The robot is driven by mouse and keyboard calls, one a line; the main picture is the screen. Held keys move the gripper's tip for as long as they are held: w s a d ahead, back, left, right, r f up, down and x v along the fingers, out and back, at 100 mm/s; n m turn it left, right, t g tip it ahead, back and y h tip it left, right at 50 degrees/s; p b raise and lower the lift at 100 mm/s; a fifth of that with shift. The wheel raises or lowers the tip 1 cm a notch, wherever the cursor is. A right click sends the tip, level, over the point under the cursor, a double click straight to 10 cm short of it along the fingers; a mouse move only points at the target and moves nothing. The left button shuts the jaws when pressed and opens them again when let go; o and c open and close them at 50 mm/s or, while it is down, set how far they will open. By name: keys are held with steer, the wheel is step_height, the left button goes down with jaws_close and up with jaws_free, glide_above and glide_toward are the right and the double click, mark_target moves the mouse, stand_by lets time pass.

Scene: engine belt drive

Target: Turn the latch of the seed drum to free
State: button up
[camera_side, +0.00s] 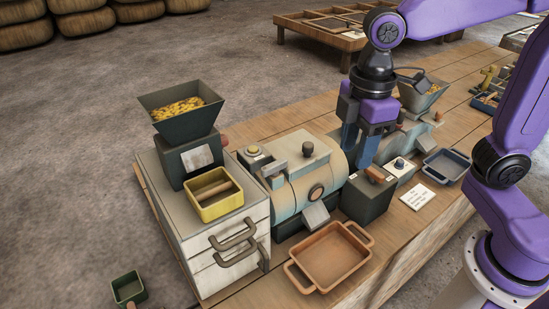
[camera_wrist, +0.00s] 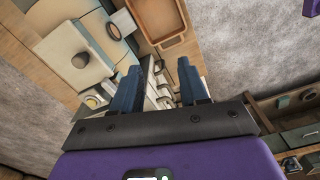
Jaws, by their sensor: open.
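The seed drum (camera_side: 322,165) is a cream and teal cylinder in the middle of the bench, with a dark knob on top and a round brown-rimmed port in front. It shows at the left of the wrist view (camera_wrist: 62,50). I cannot tell for sure which part is its latch; a small grey lever (camera_side: 273,168) sits at its left end. A dark green box (camera_side: 366,200) with a brown handle (camera_side: 375,174) stands at its right. My gripper (camera_side: 358,160) points down above and just behind that box, right of the drum. Its blue fingers (camera_wrist: 158,68) are apart, with nothing held.
A hopper of yellow grain (camera_side: 180,108) and a yellow bin (camera_side: 216,194) stand on a drawer cabinet (camera_side: 240,248) at left. An orange tray (camera_side: 331,256) lies in front. A white card (camera_side: 425,196) and a blue-grey tray (camera_side: 446,165) lie at right.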

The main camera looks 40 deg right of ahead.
mark_target(274, 163)
steer(key=w+a+r+n, duration=0.2)
steer(key=w+a+r, duration=0.1)
steer(key=w, duration=0.5)
steer(key=w+a+r+n, duration=0.1)
steer(key=w+a+r, duration=0.2)
steer(key=w, duration=0.5)
step_height(274, 163, down, 17)
steer(key=shift+a+r, duration=0.1)
jaws_close()
